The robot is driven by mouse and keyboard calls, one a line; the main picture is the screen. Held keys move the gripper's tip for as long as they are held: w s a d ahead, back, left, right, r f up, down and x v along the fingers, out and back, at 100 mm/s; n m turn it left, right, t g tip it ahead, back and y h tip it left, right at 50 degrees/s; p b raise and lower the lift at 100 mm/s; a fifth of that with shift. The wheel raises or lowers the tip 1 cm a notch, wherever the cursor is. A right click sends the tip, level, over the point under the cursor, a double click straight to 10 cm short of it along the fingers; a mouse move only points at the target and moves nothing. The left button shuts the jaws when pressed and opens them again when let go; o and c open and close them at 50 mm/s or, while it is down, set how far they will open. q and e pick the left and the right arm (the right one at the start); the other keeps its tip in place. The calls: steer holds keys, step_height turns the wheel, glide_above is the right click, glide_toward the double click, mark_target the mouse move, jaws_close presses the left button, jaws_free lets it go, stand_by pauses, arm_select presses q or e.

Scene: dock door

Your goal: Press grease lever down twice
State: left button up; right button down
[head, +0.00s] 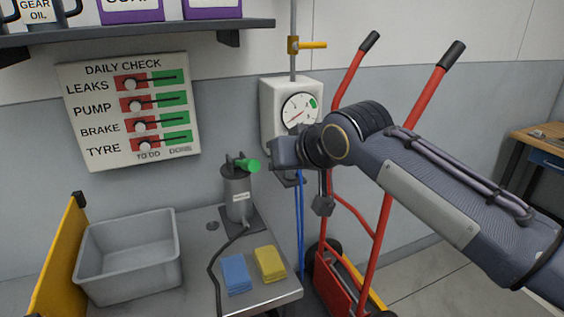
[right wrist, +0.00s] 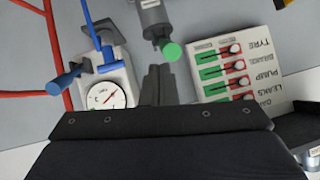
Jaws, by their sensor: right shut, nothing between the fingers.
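The grease pump (head: 238,195) is a grey cylinder standing on a dark plate at the back right of the bench. Its lever has a green grip (head: 250,166) at the top, pointing right. My right gripper (head: 274,164) is just right of the green grip in the head view, shut and empty. In the right wrist view, the shut fingers (right wrist: 158,84) lie close to the green grip (right wrist: 172,51), with a gap visible. The pump body (right wrist: 150,14) is partly cut off there. My left gripper is not in view.
A dial gauge box (head: 291,103) hangs behind my right gripper. A red hand truck (head: 385,190) stands right of the bench. A daily check board (head: 130,110) hangs on the wall.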

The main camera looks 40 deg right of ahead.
stand_by(0.3)
steer(key=w+a+r+n+g+h+p, duration=0.1)
steer(key=w+r+g+p, duration=0.2)
steer(key=w+r+p, duration=0.2)
steer(key=w+a+r+n+g+p, duration=0.1)
steer(key=w+r+g+p, duration=0.3)
steer(key=p, duration=0.7)
step_height(320, 180, up, 2)
steer(key=shift+w+a+r+h, duration=0.15)
steer(key=shift+w+a+h, duration=0.25)
steer(key=shift+w+a, duration=0.6)
steer(key=shift+w+d, duration=0.25)
steer(key=shift+d, duration=0.05)
glide_above(246, 160)
steer(key=w, duration=0.2)
step_height(246, 160, down, 9)
steer(key=shift+s+f, duration=0.35)
steer(key=shift+f, duration=0.3)
steer(key=shift+s+f, duration=0.35)
steer(key=shift+f, duration=0.3)
steer(key=shift+s+f, duration=0.35)
steer(key=shift+f, duration=0.3)
